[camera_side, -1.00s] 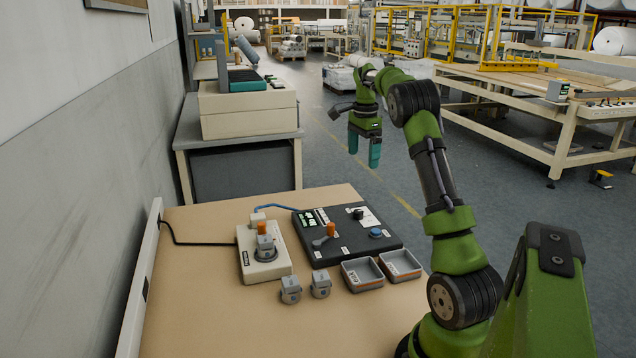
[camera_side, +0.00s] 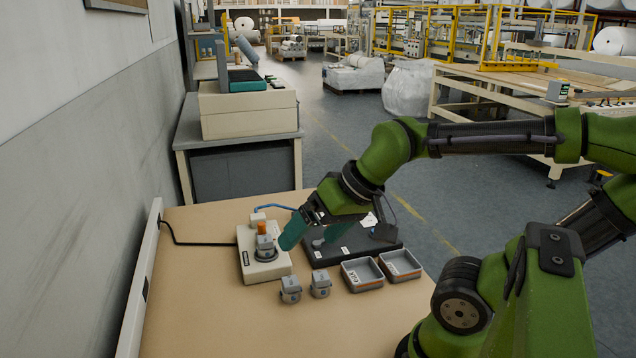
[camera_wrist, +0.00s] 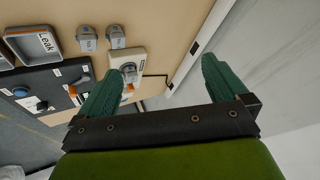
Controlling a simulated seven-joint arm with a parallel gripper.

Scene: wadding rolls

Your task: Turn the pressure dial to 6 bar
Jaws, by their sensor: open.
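A blue button (camera_wrist: 20,91) and a lever (camera_wrist: 80,79) are on the same panel. My gripper (camera_wrist: 162,72) is open and empty, its teal fingers spread. In the side view, it hangs above the bench, between the white box (camera_side: 249,268) and the panel, apart from the knob.
Two grey canisters (camera_side: 290,289) (camera_side: 320,284) and two grey trays (camera_side: 363,287) (camera_side: 400,277) stand in front. The wall (camera_side: 75,180) is at the left. The front bench top (camera_side: 215,325) is clear.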

